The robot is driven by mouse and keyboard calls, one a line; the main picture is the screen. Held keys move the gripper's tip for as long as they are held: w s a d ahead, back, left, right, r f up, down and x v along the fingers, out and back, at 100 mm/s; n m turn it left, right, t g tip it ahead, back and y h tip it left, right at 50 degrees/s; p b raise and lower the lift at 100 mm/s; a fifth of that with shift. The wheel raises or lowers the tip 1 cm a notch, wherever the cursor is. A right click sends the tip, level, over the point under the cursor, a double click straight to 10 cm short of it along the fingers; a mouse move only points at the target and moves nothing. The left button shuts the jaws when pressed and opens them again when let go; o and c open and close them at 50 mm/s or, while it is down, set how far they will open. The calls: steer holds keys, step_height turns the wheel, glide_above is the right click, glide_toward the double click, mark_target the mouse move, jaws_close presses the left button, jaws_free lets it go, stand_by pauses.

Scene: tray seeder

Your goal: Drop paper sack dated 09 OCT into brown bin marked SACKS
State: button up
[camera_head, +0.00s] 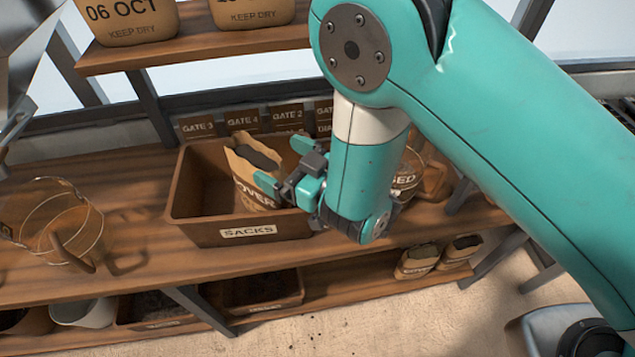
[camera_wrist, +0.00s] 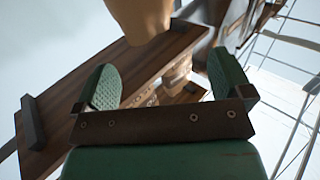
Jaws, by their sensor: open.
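The brown bin marked SACKS (camera_head: 187,200) stands on the wooden bench in the head view. An open-topped paper sack (camera_head: 258,190) stands in it, slightly tilted, with the letters OVER showing; no date on it can be read. My gripper (camera_head: 284,165) is open at the right side of this sack, over the bin's right part; I cannot tell if a finger touches it. In the wrist view my gripper's two green pads (camera_wrist: 165,82) are wide apart with nothing clamped between them. A tan, blurred shape (camera_wrist: 140,14), perhaps a sack, shows beyond them.
A sack dated 06 OCT (camera_head: 128,18) and another sack with its date cut off (camera_head: 250,12) stand on the upper shelf (camera_head: 200,47). Gate labels (camera_head: 243,120) line the back. Small sacks (camera_head: 418,262) sit low right.

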steer(key=b+v, duration=0.3)
steer(key=v, duration=0.6)
steer(key=w+d+r+m+h, duration=0.5)
steer(key=w+d+m+h, duration=0.25)
steer(key=d+h, duration=0.2)
steer(key=s+d+r+n+g, duration=0.1)
steer(key=s+d+r+g, duration=0.1)
steer(key=s, duration=0.4)
steer(key=s+d+r+n+g+h, duration=0.1)
steer(key=s+r+g, duration=0.3)
steer(key=s, duration=0.2)
steer(key=s+d+r+n+g, duration=0.1)
steer(key=s+d+r+g, duration=0.1)
steer(key=s, duration=0.5)
steer(key=shift+d+r+g, duration=0.35)
steer(key=shift+r+g, duration=0.45)
steer(key=shift+r, duration=0.05)
